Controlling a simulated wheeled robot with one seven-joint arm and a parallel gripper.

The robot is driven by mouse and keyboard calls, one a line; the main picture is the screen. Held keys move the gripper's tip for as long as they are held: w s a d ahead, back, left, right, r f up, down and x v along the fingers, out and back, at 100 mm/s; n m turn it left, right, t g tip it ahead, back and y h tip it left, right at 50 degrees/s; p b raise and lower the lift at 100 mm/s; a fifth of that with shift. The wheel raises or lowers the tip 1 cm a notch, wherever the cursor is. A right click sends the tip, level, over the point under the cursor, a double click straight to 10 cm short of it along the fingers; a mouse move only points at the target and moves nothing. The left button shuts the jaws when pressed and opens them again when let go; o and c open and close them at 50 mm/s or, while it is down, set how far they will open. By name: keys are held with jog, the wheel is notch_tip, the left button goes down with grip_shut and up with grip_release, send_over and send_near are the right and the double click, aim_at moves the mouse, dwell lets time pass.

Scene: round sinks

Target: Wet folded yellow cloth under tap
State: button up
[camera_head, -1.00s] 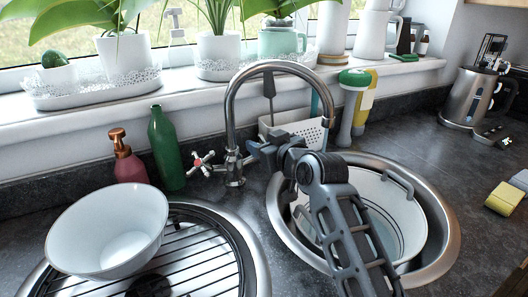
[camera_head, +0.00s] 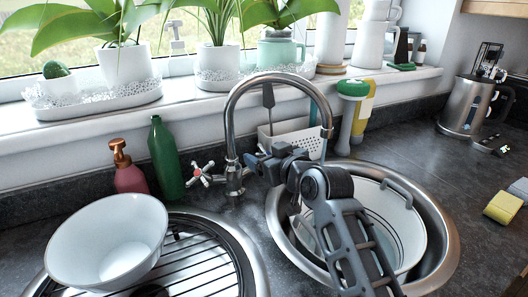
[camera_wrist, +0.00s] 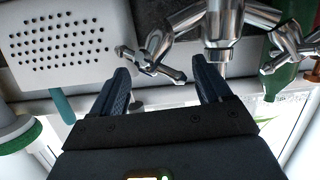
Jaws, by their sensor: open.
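The tap (camera_head: 231,125) is a tall curved chrome spout over the right sink, and no water shows at its mouth. Its left cross handle (camera_head: 203,173) is in plain view. My gripper (camera_wrist: 163,82) is open and empty, with its fingers to either side of the other cross handle (camera_wrist: 150,62), close to it; I cannot tell if they touch. In the head view my gripper (camera_head: 262,163) hides that handle. A yellow folded-looking block (camera_head: 503,206) lies on the counter at far right, likely the cloth. My arm hides part of the right sink.
A white basin (camera_head: 390,215) sits in the right sink (camera_head: 445,250). A white bowl (camera_head: 108,240) stands over the left sink's rack. A green bottle (camera_head: 165,160), red dispenser (camera_head: 128,172) and white perforated caddy (camera_head: 290,137) flank the tap. The kettle (camera_head: 470,105) stands at right.

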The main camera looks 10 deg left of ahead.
jog(key=p+v, duration=0.2)
jog(key=v, duration=0.4)
jog(key=shift+s, duration=0.2)
jog(key=shift+d, duration=0.2)
